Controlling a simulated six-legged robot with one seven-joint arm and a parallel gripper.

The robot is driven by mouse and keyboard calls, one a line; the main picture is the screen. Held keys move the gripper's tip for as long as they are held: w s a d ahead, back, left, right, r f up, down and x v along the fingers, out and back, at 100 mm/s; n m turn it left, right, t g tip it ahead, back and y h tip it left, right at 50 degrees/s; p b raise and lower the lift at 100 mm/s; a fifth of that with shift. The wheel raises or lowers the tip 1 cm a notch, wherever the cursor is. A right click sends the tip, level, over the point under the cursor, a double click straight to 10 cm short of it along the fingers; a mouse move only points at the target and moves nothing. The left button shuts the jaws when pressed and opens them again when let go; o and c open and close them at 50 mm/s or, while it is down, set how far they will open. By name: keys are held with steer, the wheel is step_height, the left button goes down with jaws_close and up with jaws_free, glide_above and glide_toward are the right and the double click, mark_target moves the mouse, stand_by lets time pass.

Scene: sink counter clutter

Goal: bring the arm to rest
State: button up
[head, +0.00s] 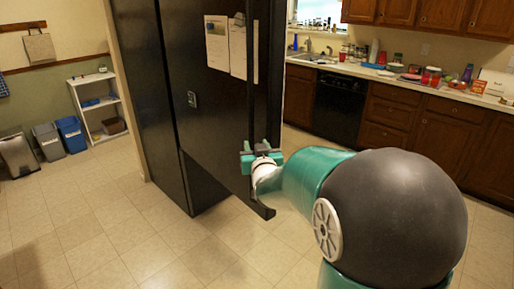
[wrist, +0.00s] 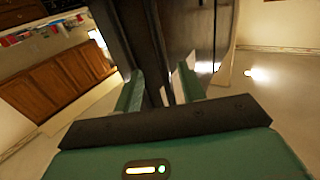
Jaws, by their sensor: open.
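My gripper (head: 262,150) is at the lower part of a tall black refrigerator (head: 225,115), beside the long vertical handle strip near its right edge. In the wrist view, the two green fingers of my gripper (wrist: 160,82) stand apart, with dark vertical refrigerator parts beyond and between them. I cannot tell whether the fingers touch the handle. My arm reaches in from the lower right of the head view, bent at a large dark joint. Nothing is seen held in the gripper.
A counter (head: 430,88) with a sink (head: 313,59) and many small items runs along the back right, above a black dishwasher (head: 339,106). Bins (head: 71,134) and a white shelf (head: 99,105) stand at the left wall. The tiled floor (head: 110,230) at left is clear.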

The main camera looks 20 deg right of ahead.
steer(key=s+a+f+n+g+y, duration=0.1)
steer(key=s+a+g, duration=0.3)
steer(key=s, duration=0.7)
steer(key=s+a+f+g+y, duration=0.1)
steer(key=s+a+g, duration=0.3)
steer(key=s, duration=0.7)
steer(key=s+a+f+n+g+y, duration=0.1)
steer(key=s+a+g, duration=0.3)
steer(key=s, duration=0.8)
steer(key=shift+a+f+n+y, duration=0.2)
steer(key=shift+f+n+y, duration=0.1)
steer(key=shift+y, duration=0.2)
steer(key=shift+d, duration=0.1)
steer(key=shift+c, duration=0.4)
